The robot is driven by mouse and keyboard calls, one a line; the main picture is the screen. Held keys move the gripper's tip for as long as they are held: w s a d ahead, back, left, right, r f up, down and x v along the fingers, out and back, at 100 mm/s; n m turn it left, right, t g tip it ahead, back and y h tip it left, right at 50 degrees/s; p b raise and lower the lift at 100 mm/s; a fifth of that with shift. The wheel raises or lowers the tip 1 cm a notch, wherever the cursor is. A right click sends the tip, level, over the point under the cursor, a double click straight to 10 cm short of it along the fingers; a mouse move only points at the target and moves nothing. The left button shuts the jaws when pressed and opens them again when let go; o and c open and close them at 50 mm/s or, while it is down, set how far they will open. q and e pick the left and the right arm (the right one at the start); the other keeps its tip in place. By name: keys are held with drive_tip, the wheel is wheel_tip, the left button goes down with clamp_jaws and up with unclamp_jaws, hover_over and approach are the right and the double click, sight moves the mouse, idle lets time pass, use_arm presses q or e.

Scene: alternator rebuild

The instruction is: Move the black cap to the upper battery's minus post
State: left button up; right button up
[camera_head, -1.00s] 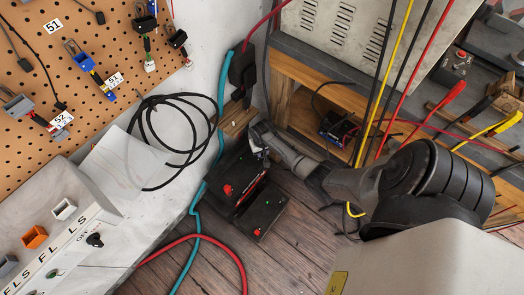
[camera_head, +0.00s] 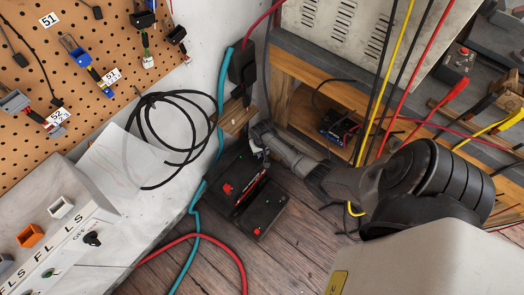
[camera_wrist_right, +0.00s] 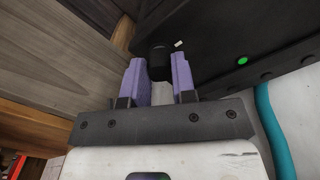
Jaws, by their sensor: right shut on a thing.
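My right gripper (camera_wrist_right: 158,82) has its two purple fingers on either side of the black cap (camera_wrist_right: 160,63) and is shut on it. In the head view the gripper (camera_head: 258,143) reaches in from the right, at the back of the upper battery (camera_head: 228,177). The cap is too small and dark to make out there. The upper battery is black, with a red spot on top. The lower battery (camera_head: 263,209) stands against it, nearer the camera. In the wrist view a dark battery top (camera_wrist_right: 225,40) has a green dot and a small pale piece near the cap. Whether cap and battery touch is unclear.
A wooden block (camera_head: 237,118) stands behind the batteries. A teal hose (camera_head: 193,215) and a red cable (camera_head: 235,255) run beside them on the left. A wooden shelf (camera_head: 290,110) and hanging cables are at the right.

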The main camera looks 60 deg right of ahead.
drive_tip(key=shift+f, duration=0.35)
idle(0.3)
drive_tip(key=o, duration=0.8)
wheel_tip(320, 180, up, 14)
drive_tip(key=p, duration=0.8)
drive_tip(key=shift+f, duration=0.1)
